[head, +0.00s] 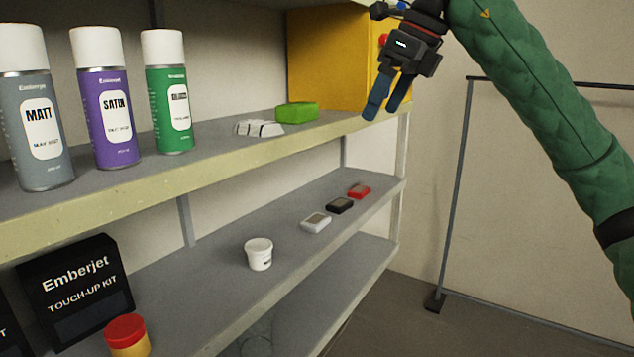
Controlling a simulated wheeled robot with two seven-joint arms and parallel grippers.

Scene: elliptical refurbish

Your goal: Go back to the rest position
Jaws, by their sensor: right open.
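My right gripper (385,97) is at the upper right, at the end of my green-sleeved arm. Its two blue fingers point down and are a little apart, with nothing between them. It appears in front of the right end of the upper shelf (230,160), overlapping the yellow box (330,62) in the picture. I cannot tell how far it is from the box. My left gripper is not in view.
The upper shelf holds grey (40,118), purple (108,110) and green (168,105) spray cans, a silver item (259,128) and a green block (297,112). The lower shelf (290,240) holds a white tub (258,254) and small items. A metal frame (455,190) stands right.

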